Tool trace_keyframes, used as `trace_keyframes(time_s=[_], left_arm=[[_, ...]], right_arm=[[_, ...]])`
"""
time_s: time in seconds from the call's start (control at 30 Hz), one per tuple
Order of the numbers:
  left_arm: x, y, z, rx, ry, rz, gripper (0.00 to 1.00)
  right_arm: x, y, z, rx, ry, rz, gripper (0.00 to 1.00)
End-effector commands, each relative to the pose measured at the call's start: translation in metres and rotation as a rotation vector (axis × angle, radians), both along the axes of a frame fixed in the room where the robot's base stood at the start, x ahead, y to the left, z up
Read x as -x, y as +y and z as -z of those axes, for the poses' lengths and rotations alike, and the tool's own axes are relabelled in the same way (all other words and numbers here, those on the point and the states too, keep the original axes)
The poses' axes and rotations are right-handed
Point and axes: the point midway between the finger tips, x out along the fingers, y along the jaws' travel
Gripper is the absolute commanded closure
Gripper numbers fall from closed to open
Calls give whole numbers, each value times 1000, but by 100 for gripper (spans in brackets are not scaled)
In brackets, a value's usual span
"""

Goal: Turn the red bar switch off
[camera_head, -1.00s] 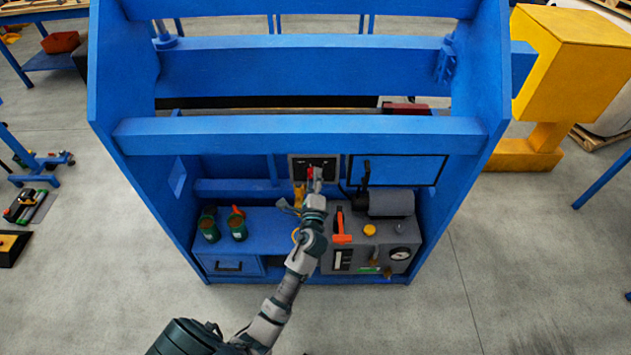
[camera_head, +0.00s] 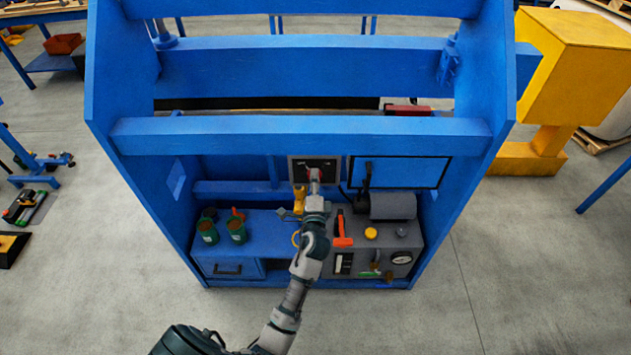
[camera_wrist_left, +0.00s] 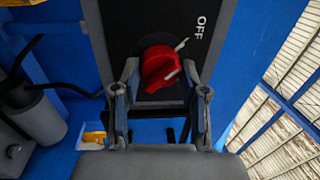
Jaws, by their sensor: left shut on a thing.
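The red bar switch (camera_wrist_left: 160,66) is a red knob on a dark panel, seen large in the wrist view. The word OFF is printed to its upper right, and a white line on the panel lies at the knob's upper right. In the head view the red switch (camera_head: 314,171) shows small on its grey-framed plate, partly covered by my gripper. My left gripper (camera_head: 315,180) is at the panel, shut on the red bar switch. In the wrist view its two fingers (camera_wrist_left: 165,92) stand either side of the knob's lower part. My right gripper is in neither view.
A blue frame (camera_head: 300,132) surrounds the panel, with a crossbar above it. Below stand green cans (camera_head: 237,229), an orange-handled tool (camera_head: 342,236) and a grey box with a gauge (camera_head: 401,258). A black-edged blue door (camera_head: 410,172) is right of the switch.

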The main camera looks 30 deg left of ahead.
Motion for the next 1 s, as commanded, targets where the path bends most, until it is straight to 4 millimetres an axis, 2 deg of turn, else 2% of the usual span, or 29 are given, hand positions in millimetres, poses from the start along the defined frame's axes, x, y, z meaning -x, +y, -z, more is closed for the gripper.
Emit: trace_keyframes(time_s=[0.17, 0.2, 0.3, 0.67, 0.77, 1.0], left_arm=[[1, 1, 5, 5, 8, -3, 92], [1, 1, 5, 5, 8, -3, 52], [1, 1, 4, 5, 8, -2, 31], [4, -2, 3, 2, 5, 0, 31], [14, -9, 4, 3, 4, 0, 31], [60, -36, 11, 7, 7, -1, 31]], right_arm=[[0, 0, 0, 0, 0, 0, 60], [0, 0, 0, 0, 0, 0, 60], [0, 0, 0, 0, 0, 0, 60], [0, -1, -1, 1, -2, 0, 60], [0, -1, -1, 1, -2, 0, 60], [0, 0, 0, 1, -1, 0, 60]])
